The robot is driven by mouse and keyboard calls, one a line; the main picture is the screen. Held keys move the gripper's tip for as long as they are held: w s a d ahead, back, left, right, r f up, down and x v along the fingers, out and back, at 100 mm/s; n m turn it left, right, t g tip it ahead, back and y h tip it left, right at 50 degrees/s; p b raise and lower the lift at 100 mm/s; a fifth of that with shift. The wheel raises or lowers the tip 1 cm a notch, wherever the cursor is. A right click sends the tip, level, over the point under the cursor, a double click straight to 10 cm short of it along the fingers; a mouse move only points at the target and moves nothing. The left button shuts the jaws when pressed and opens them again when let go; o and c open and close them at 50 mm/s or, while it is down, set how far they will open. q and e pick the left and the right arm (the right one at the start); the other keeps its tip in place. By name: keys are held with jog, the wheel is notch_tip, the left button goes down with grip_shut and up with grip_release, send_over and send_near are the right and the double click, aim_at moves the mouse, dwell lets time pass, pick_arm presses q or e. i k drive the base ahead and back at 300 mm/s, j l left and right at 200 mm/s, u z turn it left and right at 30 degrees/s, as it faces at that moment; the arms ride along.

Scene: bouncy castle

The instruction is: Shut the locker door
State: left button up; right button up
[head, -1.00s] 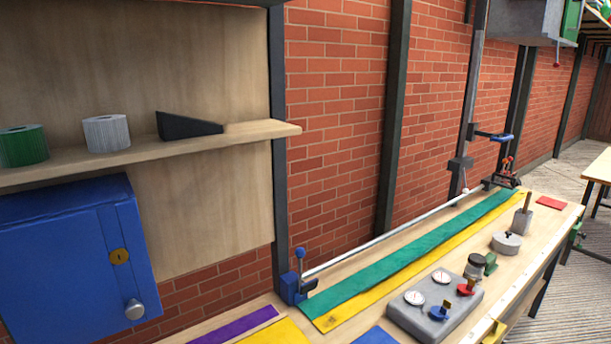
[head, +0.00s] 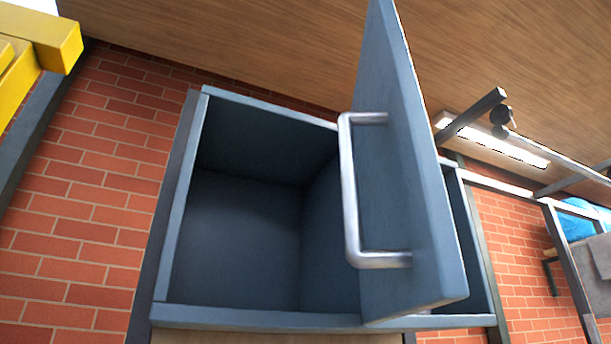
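A grey-blue locker (head: 245,318) fills the middle of the head view, mounted high against a brick wall and seen from below. Its door (head: 410,170) stands open, swung outward toward me on the right part of the opening. A silver bar handle (head: 349,190) is on the door's left face. The left compartment inside looks empty. Part of the inside on the right is hidden behind the door. Neither of my grippers shows in the view.
A yellow object (head: 45,40) is at the upper left, beside a dark post. A wooden ceiling (head: 230,40) with a lit lamp (head: 500,145) is above. Grey metal bars (head: 560,152) and a blue item (head: 578,222) are at the right.

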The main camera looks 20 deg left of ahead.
aim_at(400, 235)
jog(key=k+j+z, duration=0.1)
jog(key=j, duration=0.25)
jog(key=k+j, duration=0.15)
jog(key=j, duration=0.4)
jog(key=k+j+u, duration=0.1)
jog(key=j, duration=0.4)
jog(key=k+j, duration=0.1)
jog(key=j, duration=0.45)
jog(key=k+j+u, duration=0.1)
jog(key=j, duration=0.45)
